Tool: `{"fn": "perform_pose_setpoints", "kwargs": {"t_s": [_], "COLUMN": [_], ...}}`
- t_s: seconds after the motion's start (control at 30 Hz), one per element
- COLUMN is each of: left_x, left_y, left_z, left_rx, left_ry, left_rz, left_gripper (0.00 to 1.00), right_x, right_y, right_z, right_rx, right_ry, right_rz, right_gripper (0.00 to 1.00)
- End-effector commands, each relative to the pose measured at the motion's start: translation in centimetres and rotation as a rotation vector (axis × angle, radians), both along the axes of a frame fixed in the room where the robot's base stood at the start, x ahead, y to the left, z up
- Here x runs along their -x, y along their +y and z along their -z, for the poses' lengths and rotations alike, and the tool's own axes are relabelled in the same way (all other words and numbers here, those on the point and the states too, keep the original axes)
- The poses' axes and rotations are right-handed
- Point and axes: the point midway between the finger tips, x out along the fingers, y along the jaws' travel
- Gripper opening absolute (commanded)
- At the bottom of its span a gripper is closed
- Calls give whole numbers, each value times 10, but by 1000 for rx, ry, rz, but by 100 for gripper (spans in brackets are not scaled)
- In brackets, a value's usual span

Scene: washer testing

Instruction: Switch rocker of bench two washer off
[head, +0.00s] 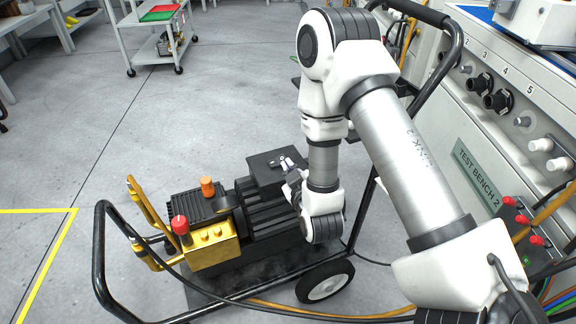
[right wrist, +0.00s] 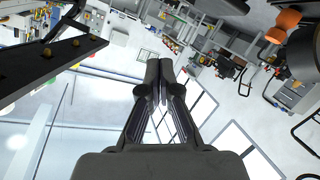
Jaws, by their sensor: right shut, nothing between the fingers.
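The washer, with a yellow pump block (head: 213,248) and a black finned motor (head: 262,212), sits on a wheeled cart beside the bench labelled TEST BENCH 2 (head: 478,176). A black box (head: 262,166) tops the motor. I cannot make out the rocker or its position; my gripper and arm cover part of the box. My right gripper (head: 283,163) is at the box's right part, shut and empty; I cannot tell whether it touches. In the right wrist view the closed fingers (right wrist: 159,72) show with nothing between them. My left gripper is not in view.
An orange cap (head: 207,186) and a red knob (head: 180,225) stand up from the washer. The cart's black tube handle (head: 100,240) rises at left, and a wheel (head: 325,283) is below my arm. Hoses run along the front. Grey floor (head: 90,130) is clear at left.

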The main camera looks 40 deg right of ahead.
Motion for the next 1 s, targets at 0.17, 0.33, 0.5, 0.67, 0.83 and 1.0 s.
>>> {"fn": "perform_pose_setpoints", "kwargs": {"t_s": [0.17,0.33,0.5,0.67,0.83,1.0], "left_x": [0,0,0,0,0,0], "left_y": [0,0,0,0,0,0], "left_z": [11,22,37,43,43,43], "left_rx": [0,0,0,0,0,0], "left_ry": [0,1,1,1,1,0], "left_rz": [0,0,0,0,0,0], "left_gripper": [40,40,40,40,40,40], "right_x": [-32,-67,-81,-80,-79,-79], "right_y": [-11,-22,-35,-43,-45,-45], "right_z": [9,18,40,54,55,55], "right_rx": [-1,1,-1,-1,0,0], "right_ry": [-6,-5,2,0,0,-1], "right_rz": [1,1,2,0,0,0], "right_gripper": [0,0,0,0,0,0]}}
